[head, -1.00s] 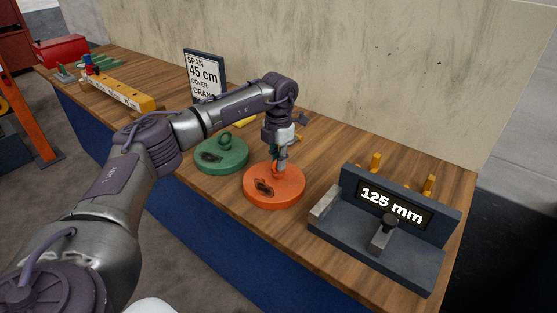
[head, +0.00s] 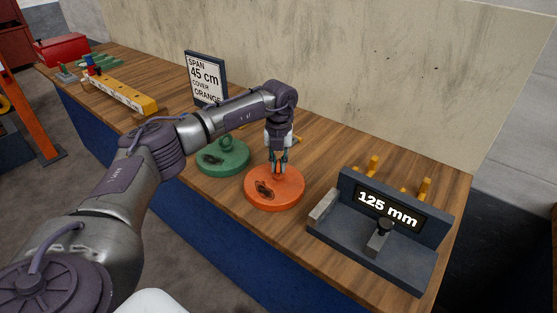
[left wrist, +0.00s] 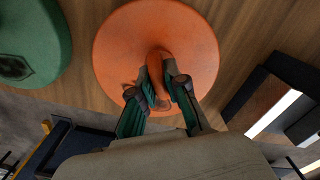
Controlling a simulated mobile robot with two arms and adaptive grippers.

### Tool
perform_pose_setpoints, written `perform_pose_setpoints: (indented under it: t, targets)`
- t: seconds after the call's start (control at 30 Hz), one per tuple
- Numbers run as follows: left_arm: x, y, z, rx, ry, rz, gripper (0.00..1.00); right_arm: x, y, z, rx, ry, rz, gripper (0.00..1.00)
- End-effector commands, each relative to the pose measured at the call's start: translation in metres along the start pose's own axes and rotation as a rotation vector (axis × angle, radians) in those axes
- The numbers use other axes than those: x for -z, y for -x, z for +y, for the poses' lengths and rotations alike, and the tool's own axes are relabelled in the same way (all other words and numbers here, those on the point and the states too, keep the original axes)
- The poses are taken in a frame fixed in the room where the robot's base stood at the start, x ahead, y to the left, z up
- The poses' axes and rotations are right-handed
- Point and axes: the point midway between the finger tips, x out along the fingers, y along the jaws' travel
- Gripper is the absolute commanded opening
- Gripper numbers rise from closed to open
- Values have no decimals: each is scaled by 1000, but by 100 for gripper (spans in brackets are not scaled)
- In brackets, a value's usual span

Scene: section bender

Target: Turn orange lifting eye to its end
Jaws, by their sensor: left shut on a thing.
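The orange disc (head: 262,201) lies flat on the wooden bench, with a dark mark on its top. Its orange lifting eye (left wrist: 160,66) stands at the disc's middle. My left gripper (head: 279,170) points straight down over the disc and is shut on the lifting eye. In the left wrist view the two fingers (left wrist: 160,98) sit on either side of the eye, which shows between them. The fingers hide part of the eye in the head view. My right gripper is in neither view.
A green disc (head: 222,160) with its own eye stands just left of the orange one. A dark gauge block (head: 375,252) with a "125 mm" display (head: 389,209) stands at the right. A sign (head: 206,79) reading "SPAN 45 cm COVER ORANGE" stands behind, near the wall.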

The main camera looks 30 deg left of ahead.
Motion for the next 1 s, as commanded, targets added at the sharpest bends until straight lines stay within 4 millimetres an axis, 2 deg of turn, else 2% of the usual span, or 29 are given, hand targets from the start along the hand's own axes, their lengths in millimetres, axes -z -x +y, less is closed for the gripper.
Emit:
perform_pose_setpoints:
  t: [0.6,1.0]
  targets:
    - [-1,4,0,3,584,-3,0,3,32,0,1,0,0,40]
    - [-1,3,0,4,885,-3,0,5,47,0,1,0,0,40]
